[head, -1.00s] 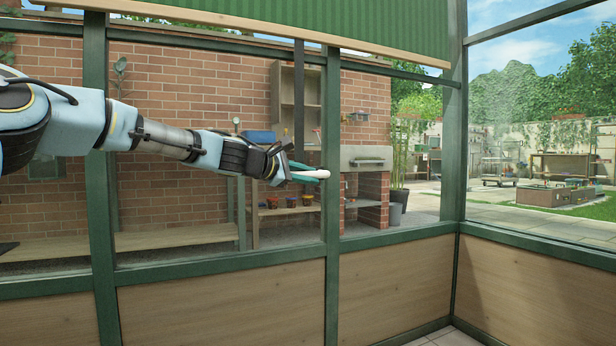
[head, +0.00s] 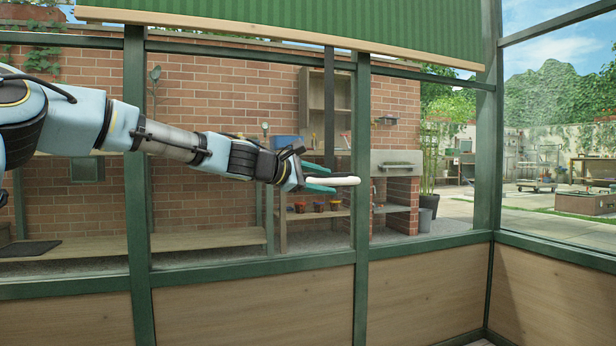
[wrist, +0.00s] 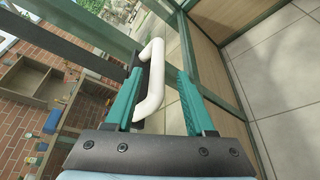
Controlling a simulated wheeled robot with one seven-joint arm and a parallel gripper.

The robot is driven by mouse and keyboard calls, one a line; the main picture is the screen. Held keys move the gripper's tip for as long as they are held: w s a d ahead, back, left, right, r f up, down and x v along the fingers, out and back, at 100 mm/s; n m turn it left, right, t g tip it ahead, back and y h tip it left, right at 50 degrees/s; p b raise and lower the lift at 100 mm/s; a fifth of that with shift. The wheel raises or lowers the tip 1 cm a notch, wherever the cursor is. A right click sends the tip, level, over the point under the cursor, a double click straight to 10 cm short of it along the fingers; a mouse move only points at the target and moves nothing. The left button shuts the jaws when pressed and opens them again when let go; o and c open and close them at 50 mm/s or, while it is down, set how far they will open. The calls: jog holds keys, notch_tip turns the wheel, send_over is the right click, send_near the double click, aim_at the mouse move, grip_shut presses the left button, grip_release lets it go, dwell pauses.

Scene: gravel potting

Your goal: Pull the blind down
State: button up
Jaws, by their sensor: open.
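The green blind (head: 300,22) hangs at the top of the window, with a pale wooden bar (head: 280,37) along its lower edge. A dark strap (head: 330,100) hangs down below the bar. A white loop handle (head: 340,181) is at my gripper, below the strap. My gripper (head: 322,179) reaches in from the left with its teal fingers open. In the wrist view, the white handle (wrist: 155,85) lies between the two open fingers, close to the left one. I cannot tell whether they touch.
Green window posts (head: 361,200) and a sill rail (head: 250,268) stand around my gripper. Wooden panels (head: 255,305) lie below the rail. Beyond the window are a brick wall (head: 225,95), shelves and a brick grill. Tiled floor (wrist: 275,75) shows clear in the wrist view.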

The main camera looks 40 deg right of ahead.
jog(key=p+v, duration=0.1)
jog(key=v, duration=0.4)
jog(key=shift+a, duration=0.35)
jog(key=w+a+f+m+t+y+p, duration=0.1)
jog(key=a+f+m+y+p, duration=0.35)
jog(key=f, duration=0.55)
jog(key=w+a+f+t+y+p, duration=0.1)
jog(key=w+a+f+y+p, duration=0.15)
jog(key=a, duration=0.65)
jog(key=w+a+f+y+p, duration=0.15)
jog(key=a+f, duration=0.25)
jog(key=a, duration=0.5)
jog(key=s+a+r+m+y+p, duration=0.1)
jog(key=s+a+y+p, duration=0.15)
jog(key=a, duration=0.85)
jog(key=s+a+r+m+y+p, duration=0.1)
jog(key=s+a+r+y+p, duration=0.15)
jog(key=a, duration=0.85)
jog(key=s+a+m+y+p, duration=0.1)
jog(key=s+a+y+p, duration=0.2)
jog(key=a, duration=0.8)
notch_tip(320, 180, up, 37)
jog(key=h+p, duration=0.1)
jog(key=p, duration=3.6)
jog(key=shift+d+p, duration=0.3)
jog(key=shift+d, duration=0.05)
jog(key=shift+n, duration=0.25)
